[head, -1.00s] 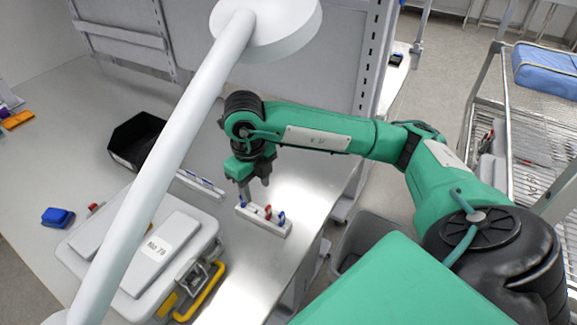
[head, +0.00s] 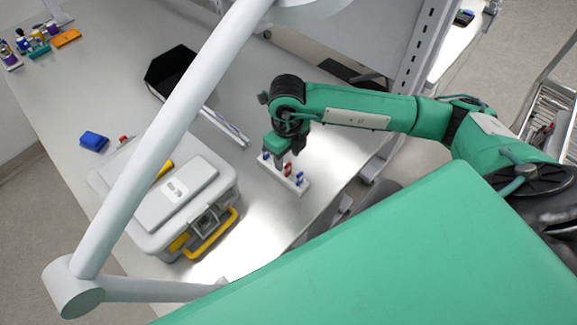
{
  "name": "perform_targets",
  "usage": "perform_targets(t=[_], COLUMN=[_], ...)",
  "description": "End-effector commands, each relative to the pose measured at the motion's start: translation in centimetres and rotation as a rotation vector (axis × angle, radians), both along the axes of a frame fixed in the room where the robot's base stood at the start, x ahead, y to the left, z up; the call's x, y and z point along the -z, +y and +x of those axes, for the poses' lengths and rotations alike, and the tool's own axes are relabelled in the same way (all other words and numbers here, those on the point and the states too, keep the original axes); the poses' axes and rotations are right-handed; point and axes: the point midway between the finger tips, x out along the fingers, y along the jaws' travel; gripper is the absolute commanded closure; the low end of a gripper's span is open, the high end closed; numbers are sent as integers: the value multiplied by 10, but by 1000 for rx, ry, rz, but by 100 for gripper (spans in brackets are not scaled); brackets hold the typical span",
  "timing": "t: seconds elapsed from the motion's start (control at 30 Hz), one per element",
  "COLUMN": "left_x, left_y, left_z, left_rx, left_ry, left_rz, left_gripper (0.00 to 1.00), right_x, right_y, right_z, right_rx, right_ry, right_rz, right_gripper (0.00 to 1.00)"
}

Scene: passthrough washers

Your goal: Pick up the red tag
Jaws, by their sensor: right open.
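A small red tag (head: 287,169) stands on a white block-shaped rack (head: 288,184) on the grey bench, between blue tags on the same rack. One blue tag (head: 299,178) is to its right, and another blue piece (head: 266,156) is at the rack's left end. My right gripper (head: 284,158) points down over the rack, close to the red tag. It is open, and I cannot tell whether its fingers are beside the tag or above it. My left gripper is not in view.
A grey case (head: 170,195) with yellow handles stands left of the rack. A black bin (head: 172,70), a blue block (head: 94,141) and a white rail (head: 226,127) lie behind. A white lamp arm (head: 165,140) crosses the view. Bare bench lies in front of the rack.

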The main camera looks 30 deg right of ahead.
Motion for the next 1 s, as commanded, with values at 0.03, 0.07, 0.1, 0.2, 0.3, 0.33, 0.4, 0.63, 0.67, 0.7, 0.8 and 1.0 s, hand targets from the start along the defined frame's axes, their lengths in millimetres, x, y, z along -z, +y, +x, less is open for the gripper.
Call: perform_targets(t=[0.03,0.07,0.1,0.2,0.3,0.33,0.4,0.63,0.67,0.7,0.8,1.0], left_x=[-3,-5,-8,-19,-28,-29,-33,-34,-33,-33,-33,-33], left_y=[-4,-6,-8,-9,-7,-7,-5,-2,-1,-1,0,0], left_z=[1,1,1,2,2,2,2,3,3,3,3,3], left_rx=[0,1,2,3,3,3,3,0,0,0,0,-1], left_ry=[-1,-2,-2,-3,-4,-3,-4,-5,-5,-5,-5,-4], left_rz=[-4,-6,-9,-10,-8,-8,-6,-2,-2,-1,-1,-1], left_gripper=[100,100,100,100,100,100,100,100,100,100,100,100], right_x=[1,2,5,15,26,31,41,53,53,53,52,52], right_y=[0,0,-1,-3,-4,-4,-4,-4,-4,-4,-4,-4], right_z=[0,0,1,1,3,3,3,3,3,3,3,4], right_rx=[0,0,0,2,0,1,1,-1,-1,-1,0,0], right_ry=[0,1,2,3,3,3,2,-1,-1,-1,-1,-1], right_rz=[0,0,-1,-2,-2,-1,0,0,0,0,0,0], right_gripper=[55,55,55,55,55,55,55,55,55,55,64,100])
